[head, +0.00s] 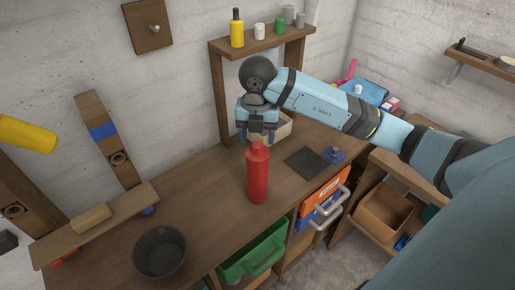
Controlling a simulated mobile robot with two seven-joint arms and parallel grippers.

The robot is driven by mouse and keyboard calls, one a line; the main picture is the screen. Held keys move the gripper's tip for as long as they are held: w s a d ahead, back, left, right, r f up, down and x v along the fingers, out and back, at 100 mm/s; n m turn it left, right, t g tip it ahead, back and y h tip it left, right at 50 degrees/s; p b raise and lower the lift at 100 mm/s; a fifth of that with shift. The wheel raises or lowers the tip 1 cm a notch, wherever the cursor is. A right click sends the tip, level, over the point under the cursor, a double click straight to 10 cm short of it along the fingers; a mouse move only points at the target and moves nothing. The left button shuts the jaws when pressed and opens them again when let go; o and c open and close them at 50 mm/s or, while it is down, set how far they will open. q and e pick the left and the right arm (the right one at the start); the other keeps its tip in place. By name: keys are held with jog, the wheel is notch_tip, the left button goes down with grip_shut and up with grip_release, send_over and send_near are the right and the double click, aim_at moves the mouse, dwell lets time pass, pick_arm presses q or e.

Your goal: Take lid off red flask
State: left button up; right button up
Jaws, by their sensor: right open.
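The red flask (258,179) stands upright on the wooden workbench, near its front edge. Its narrower red top (258,149), which looks like the lid, is at the upper end of the flask. My right gripper (259,136) is above the flask, pointing down, with its fingers apart around or just behind the flask's top. I cannot tell whether the fingers touch it. My left gripper is not in view.
A dark bucket (160,252) stands at the bench's lower left. A raised wooden shelf (262,40) with several bottles stands behind my right arm. A dark flat mat (306,163) lies right of the flask. Open green (254,250) and orange (324,191) drawers are below the front edge.

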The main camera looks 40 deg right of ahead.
aim_at(258, 143)
jog(key=shift+s+f+p, duration=0.1)
jog(key=shift+f+p, duration=0.2)
jog(key=shift+f, duration=1.55)
jog(key=c, duration=1)
jog(key=shift+r, duration=0.1)
